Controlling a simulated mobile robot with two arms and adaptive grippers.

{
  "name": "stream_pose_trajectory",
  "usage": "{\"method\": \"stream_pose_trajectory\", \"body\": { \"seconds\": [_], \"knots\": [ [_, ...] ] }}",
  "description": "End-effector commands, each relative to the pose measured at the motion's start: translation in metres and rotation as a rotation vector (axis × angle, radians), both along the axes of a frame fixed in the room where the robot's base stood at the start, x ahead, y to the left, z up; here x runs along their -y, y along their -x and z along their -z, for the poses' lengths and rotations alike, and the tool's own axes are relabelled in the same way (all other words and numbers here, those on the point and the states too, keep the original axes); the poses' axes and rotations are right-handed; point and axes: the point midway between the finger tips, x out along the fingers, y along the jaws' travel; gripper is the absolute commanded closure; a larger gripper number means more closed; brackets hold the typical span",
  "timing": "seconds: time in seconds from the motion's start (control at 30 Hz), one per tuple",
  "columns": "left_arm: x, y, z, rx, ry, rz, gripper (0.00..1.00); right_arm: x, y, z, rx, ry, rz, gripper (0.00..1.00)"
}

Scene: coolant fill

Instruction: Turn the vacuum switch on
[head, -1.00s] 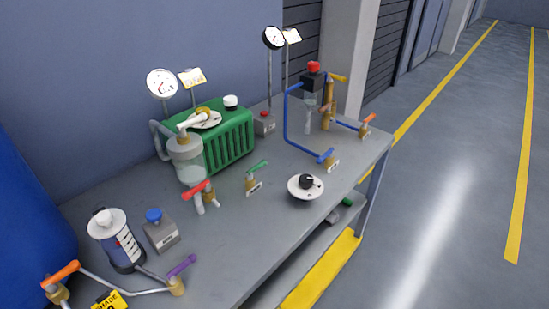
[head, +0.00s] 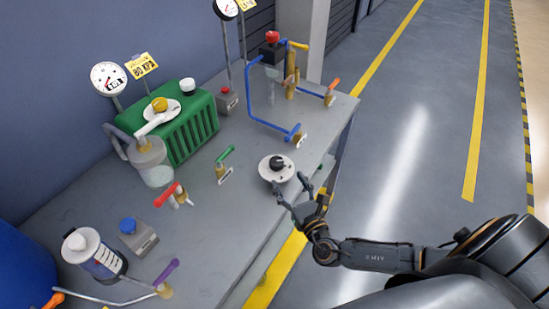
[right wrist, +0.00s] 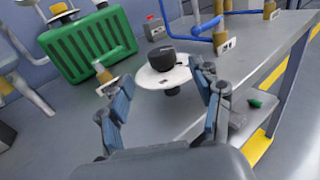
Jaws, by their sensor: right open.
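A black rotary knob (head: 277,162) sits on a round white dial plate (head: 265,173) near the front edge of the grey bench; it looks like the switch, but its markings are too small to read. In the right wrist view the knob (right wrist: 168,56) and its plate (right wrist: 150,80) lie ahead, between the two fingers. My right gripper (head: 289,184) is open and empty at the bench's front edge, just short of the dial and apart from the knob. Its fingers also show in the right wrist view (right wrist: 161,73). My left gripper is not in view.
The green pump (head: 190,130) stands behind. A green-handled valve (head: 224,158) is left of the dial, and blue piping (head: 262,119) is behind it to the right. Grey boxes with a red button (head: 227,100) and a blue button (head: 138,236) stand on the bench (head: 215,225).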

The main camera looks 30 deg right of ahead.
Motion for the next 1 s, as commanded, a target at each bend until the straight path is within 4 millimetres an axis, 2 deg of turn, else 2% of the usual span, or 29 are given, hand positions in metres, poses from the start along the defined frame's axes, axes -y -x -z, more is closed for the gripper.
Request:
{"method": "stream_pose_trajectory", "body": {
  "seconds": [0.03,0.2,0.4,0.6,0.87,1.0],
  "knots": [
    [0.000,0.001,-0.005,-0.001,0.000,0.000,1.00,0.001,-0.014,-0.005,0.004,0.001,0.002,0.35],
    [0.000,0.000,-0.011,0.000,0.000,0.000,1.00,0.003,-0.049,-0.003,0.002,0.000,0.002,0.35],
    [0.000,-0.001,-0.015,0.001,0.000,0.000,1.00,0.005,-0.079,-0.001,0.001,-0.001,0.002,0.35],
    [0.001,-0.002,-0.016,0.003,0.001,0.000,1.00,0.005,-0.090,0.000,-0.002,-0.002,0.001,0.35],
    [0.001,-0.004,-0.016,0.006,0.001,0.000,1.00,0.005,-0.090,0.000,-0.002,-0.002,0.001,0.35],
    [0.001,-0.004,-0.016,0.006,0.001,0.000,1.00,0.006,-0.090,0.000,-0.002,-0.002,0.001,0.63]
  ]
}}
